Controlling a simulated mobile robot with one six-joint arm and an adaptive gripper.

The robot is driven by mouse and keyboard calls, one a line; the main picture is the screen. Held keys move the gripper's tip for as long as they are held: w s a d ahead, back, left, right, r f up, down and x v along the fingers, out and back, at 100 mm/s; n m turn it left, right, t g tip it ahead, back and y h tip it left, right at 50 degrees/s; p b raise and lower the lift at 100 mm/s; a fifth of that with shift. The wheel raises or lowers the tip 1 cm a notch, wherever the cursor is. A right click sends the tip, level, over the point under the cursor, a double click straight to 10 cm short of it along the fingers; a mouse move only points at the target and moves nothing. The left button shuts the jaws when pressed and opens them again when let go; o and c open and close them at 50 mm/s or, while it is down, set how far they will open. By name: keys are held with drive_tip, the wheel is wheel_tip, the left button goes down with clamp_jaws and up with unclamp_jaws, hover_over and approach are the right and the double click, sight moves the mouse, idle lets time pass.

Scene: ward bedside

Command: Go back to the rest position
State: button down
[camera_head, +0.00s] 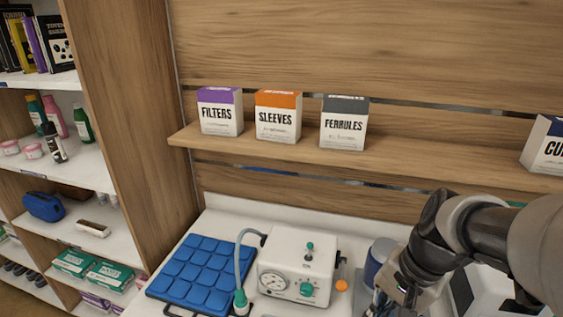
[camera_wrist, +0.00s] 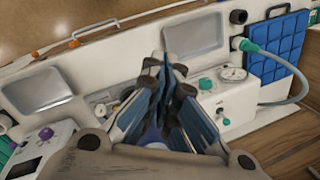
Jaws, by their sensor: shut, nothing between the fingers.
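My gripper (camera_wrist: 165,85) is shut and empty in the wrist view, its fingertips together above the white bedside unit. In the head view my arm comes in from the right, and the gripper (camera_head: 378,304) shows only in part at the bottom edge. It is beside a blue-and-grey cylinder (camera_head: 377,262), to the right of the white device with a gauge (camera_head: 298,264). The same device shows right of the fingers in the wrist view (camera_wrist: 228,100). A bluish round shape (camera_wrist: 152,136) lies partly hidden behind the fingers.
Boxes of filters (camera_head: 219,112), sleeves (camera_head: 277,117) and ferrules (camera_head: 343,123) stand on a wooden shelf (camera_head: 240,150) above the worktop. A blue padded panel (camera_head: 203,272) lies left of the device, with a hose (camera_head: 239,262) near it. Stocked shelves are at the left.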

drive_tip(key=s+a+f+n+t+h+b, duration=0.2)
drive_tip(key=s+a+n+t+b, duration=0.1)
drive_tip(key=s+n+b, duration=0.3)
drive_tip(key=s+n+t, duration=0.1)
drive_tip(key=s+n, duration=0.1)
drive_tip(key=s, duration=0.2)
drive_tip(key=shift+n+h+b, duration=0.3)
drive_tip(key=c, duration=2.4)
unclamp_jaws()
drive_tip(key=shift+s, duration=0.1)
